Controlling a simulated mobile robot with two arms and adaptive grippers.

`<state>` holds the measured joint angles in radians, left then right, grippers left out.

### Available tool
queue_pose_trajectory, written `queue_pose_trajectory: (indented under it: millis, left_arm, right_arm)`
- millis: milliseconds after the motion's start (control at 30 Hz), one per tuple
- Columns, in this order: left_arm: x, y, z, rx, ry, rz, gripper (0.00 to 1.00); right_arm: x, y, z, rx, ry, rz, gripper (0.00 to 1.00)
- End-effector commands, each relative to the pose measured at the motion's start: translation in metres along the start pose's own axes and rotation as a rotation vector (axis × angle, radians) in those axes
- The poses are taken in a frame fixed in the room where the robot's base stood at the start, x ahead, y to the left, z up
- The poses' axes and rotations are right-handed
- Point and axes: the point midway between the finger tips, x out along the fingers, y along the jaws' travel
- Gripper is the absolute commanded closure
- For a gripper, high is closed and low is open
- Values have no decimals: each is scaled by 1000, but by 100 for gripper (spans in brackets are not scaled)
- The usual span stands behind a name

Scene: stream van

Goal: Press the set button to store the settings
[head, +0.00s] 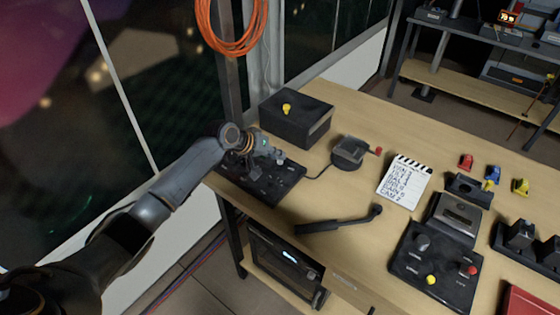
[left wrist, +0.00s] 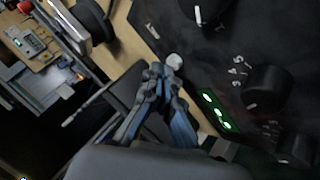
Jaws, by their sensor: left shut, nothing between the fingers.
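My left gripper (head: 264,163) is low over a black control panel (head: 284,186) at the table's left end. The left wrist view shows its fingers (left wrist: 163,78) closed together and empty. Their tips are beside a pale round button (left wrist: 175,61) on the panel's edge; I cannot tell whether they touch it. No label is readable on this button, so I cannot tell if it is the set button. The panel also carries dark knobs (left wrist: 268,88) with white numerals and a green-lit display (left wrist: 216,110). In the head view the gripper hides part of the panel. My right gripper is not in view.
A black box (head: 296,122) with a yellow knob stands behind the panel. A round dark device (head: 349,152), a clapperboard list (head: 404,184) and a black handle-like bar (head: 338,221) lie to the right. Another control box (head: 432,268) has yellow and red buttons. Bare tabletop lies between them.

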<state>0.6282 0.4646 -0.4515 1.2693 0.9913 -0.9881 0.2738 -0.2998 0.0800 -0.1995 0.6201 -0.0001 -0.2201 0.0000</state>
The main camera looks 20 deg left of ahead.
Motion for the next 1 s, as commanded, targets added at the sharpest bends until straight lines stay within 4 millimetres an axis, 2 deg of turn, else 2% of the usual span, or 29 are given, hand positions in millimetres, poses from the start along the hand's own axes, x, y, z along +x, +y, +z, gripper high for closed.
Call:
queue_pose_trajectory:
  millis: [600,1000]
  left_arm:
    - [6,-4,5,-1,-1,0,100]
    - [3,-2,3,-1,-2,0,100]
  right_arm:
    - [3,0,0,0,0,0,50]
    - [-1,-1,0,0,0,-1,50]
